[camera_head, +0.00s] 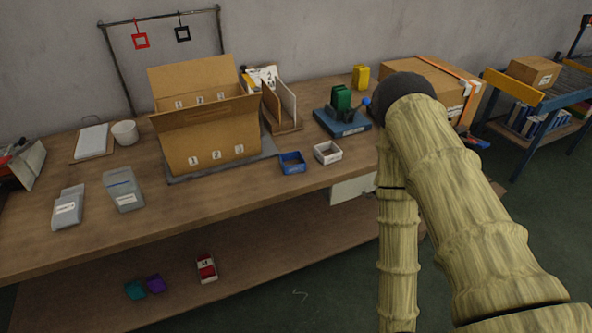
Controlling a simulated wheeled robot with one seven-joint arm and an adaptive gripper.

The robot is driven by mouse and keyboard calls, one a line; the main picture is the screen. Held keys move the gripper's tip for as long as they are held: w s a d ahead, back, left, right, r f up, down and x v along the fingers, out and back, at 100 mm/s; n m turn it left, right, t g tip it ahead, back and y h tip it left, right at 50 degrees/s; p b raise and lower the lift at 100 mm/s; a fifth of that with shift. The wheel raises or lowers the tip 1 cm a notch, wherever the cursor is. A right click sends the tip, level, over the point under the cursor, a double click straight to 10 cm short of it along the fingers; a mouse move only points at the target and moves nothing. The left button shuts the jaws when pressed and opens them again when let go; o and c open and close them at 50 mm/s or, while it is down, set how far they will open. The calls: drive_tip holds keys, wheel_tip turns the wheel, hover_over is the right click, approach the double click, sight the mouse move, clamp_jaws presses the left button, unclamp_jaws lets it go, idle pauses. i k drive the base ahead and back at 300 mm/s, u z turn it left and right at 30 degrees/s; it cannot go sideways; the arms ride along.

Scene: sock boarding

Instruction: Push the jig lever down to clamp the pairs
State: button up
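The jig (343,122) stands near the back of the workbench, right of the middle. It has a blue base and a dark upright frame, with a green folded item (341,97) at its top. A lever with a blue knob (366,101) sticks out at its right side, raised above the base. My arm, in a ribbed yellowish sleeve with a black elbow, rises on the right just beside the jig. My gripper is not visible, so its place relative to the lever cannot be seen. Whether pairs sit inside the jig is too small to tell.
An open numbered carton (212,135) stands mid-bench. A blue tray (292,163) and a white tray (328,153) lie before the jig. A yellow item (361,77) stands behind it. A taped box (432,82) is partly behind my arm. The bench front has bare room.

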sight(356, 110)
drive_tip(key=z, duration=0.3)
drive_tip(key=i, duration=0.4)
drive_tip(key=z, duration=0.55)
drive_tip(key=i, duration=1.2)
drive_tip(key=u, duration=0.5)
